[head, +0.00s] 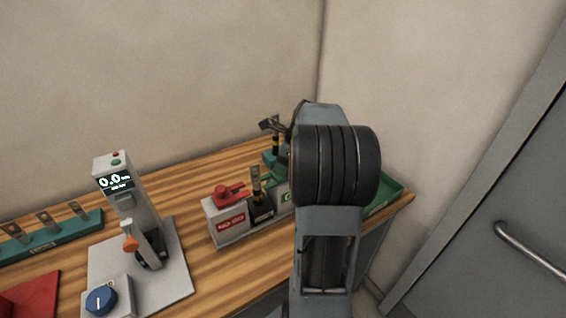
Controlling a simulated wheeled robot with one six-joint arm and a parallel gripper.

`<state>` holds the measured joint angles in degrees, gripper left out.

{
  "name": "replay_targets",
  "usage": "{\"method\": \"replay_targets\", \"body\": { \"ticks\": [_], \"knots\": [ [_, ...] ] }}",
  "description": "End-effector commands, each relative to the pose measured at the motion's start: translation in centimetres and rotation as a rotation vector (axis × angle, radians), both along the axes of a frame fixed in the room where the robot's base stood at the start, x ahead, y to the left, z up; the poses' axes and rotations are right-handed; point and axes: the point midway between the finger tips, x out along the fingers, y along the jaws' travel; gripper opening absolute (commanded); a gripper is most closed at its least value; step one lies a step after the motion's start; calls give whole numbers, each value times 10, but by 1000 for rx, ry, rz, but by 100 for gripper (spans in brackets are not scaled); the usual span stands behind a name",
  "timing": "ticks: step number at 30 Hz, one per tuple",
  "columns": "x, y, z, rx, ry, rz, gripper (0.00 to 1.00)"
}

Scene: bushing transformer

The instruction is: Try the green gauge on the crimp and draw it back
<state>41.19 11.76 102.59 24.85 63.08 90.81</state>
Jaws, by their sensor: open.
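My arm reaches to the back right, and its thick black joint covers much of that area. Dark parts of my gripper (268,124) seem to show at the top of a cable end with a yellow band (275,144), which stands upright in a teal holder (269,160). The gripper is open; whether it touches the cable end is unclear. A box with a green label (284,196) stands partly behind my arm. I cannot make out the green gauge, which may be hidden there.
A tester with a 0.0 display (115,181), a teal rack (52,240) and a green tray (388,194) share the wooden bench (200,274).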

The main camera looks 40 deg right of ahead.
Motion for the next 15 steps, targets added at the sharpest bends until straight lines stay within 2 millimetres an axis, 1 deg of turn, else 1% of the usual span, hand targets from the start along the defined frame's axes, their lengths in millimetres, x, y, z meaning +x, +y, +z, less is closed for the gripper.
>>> {"method": "replay_targets", "body": {
  "ticks": [5,8,11,15],
  "knots": [
    [0,0,1,0,0,1,58],
    [-2,-2,6,0,-2,1,58],
    [-6,-5,19,-2,-3,0,58],
    [-15,-12,45,-4,-3,-2,58]
  ]
}}
